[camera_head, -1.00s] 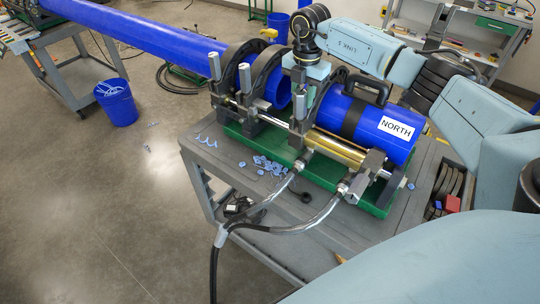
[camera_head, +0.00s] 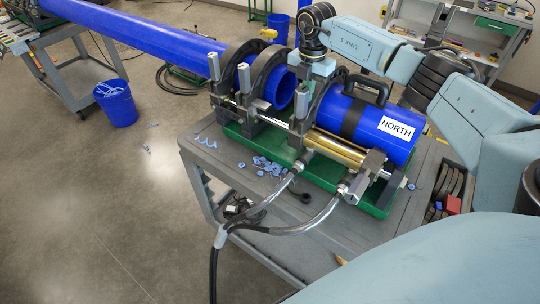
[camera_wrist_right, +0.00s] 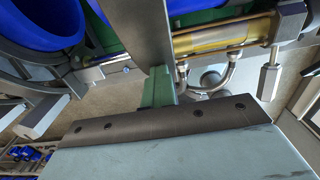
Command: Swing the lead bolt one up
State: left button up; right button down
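Grey metal clamp bolts with long nuts stand upright at the front of the black clamp rings in the head view: one at the left (camera_head: 214,67), one beside it (camera_head: 245,78) and one further right (camera_head: 301,104). I cannot tell which is lead bolt one. My right gripper (camera_head: 301,84) points down over the middle of the fusion machine, close to the right-hand bolt; contact is unclear. The finger gap is hidden. My left gripper is out of view.
A blue pipe (camera_head: 150,32) enters from the upper left; a short blue pipe marked NORTH (camera_head: 372,118) sits at the right. Blue shavings (camera_head: 266,166) and hoses (camera_head: 318,218) lie on the grey cart (camera_head: 205,160). A blue bucket (camera_head: 117,108) stands on the floor.

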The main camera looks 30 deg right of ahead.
jog(key=shift+w+d+f, duration=0.1)
jog(key=shift+w+d, duration=0.1)
jog(key=shift+d, duration=0.05)
jog(key=shift+d, duration=0.1)
jog(key=shift+d, duration=0.25)
